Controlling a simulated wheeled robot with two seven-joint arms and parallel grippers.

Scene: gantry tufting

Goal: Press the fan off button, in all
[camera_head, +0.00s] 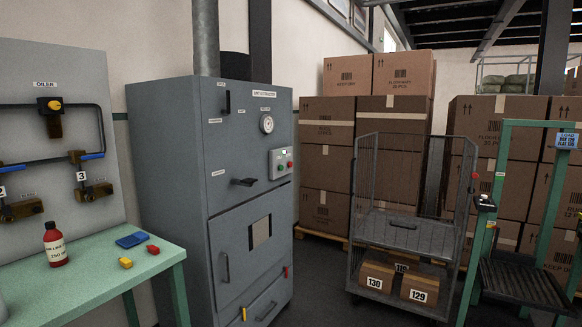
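A large grey cabinet (176,150) stands left of the middle in the head view. On its right-hand face, a small pale control box (276,171) carries a red button (290,165), a green button (281,167) and a small green light (284,153). The lettering on the box is too small to read, so I cannot tell which button is fan off. Neither of my grippers is in view.
A green table (100,285) with a red bottle (55,245) stands at the left below an oiler panel (85,75). A wire cage cart (420,238) holding boxes stands right of the cabinet, before stacked cartons (325,145). A green-framed scale (520,285) stands far right.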

